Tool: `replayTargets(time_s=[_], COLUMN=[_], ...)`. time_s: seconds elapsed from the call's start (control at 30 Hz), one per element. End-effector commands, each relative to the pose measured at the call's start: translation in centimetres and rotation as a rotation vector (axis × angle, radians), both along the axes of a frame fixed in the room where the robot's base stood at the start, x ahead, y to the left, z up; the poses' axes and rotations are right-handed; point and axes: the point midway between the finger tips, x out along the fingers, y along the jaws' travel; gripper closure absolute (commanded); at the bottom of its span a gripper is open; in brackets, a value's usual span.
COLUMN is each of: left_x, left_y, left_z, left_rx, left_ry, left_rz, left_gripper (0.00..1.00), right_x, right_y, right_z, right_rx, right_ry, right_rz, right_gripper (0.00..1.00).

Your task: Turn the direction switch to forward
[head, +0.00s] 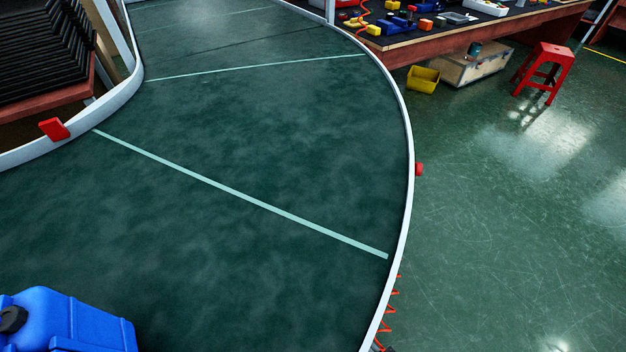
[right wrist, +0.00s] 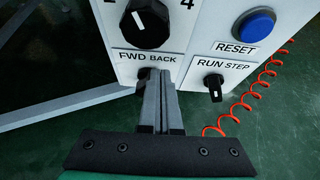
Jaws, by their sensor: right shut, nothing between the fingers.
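The direction switch (right wrist: 142,74) sits under the "FWD BACK" label (right wrist: 147,61) on the white control panel (right wrist: 183,60) in the right wrist view. My fingers cover most of it, so I cannot tell which way it points. My right gripper (right wrist: 158,76) is shut with nothing between its fingers. Its tips are right at the switch, but I cannot tell whether they touch it. My left gripper is in neither view.
A big black dial (right wrist: 146,22), a blue RESET button (right wrist: 256,24) and a RUN/STEP switch (right wrist: 214,85) surround it. An orange coiled cable (right wrist: 247,100) hangs at right. The head view shows the curved green conveyor (head: 250,140) and a blue canister (head: 75,320).

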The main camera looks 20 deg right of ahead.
Motion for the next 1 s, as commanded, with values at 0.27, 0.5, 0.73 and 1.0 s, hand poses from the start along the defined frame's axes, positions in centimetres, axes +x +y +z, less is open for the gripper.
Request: replayTargets(time_s=[0.27,0.5,0.73,1.0], left_x=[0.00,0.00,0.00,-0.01], left_y=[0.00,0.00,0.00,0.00], left_z=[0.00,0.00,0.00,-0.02], left_rx=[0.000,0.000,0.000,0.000], left_ry=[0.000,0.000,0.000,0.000], left_rz=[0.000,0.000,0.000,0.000], left_gripper=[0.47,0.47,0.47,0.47], right_x=[0.04,-0.02,-0.03,-0.08], right_y=[0.02,0.14,0.26,0.32], right_z=[-0.02,-0.24,-0.48,-0.74], right_rx=[0.000,0.002,0.002,0.000], right_ry=[0.000,0.001,0.000,0.002], right_rz=[0.000,0.001,0.001,0.001], right_gripper=[1.00,1.00,1.00,1.00])
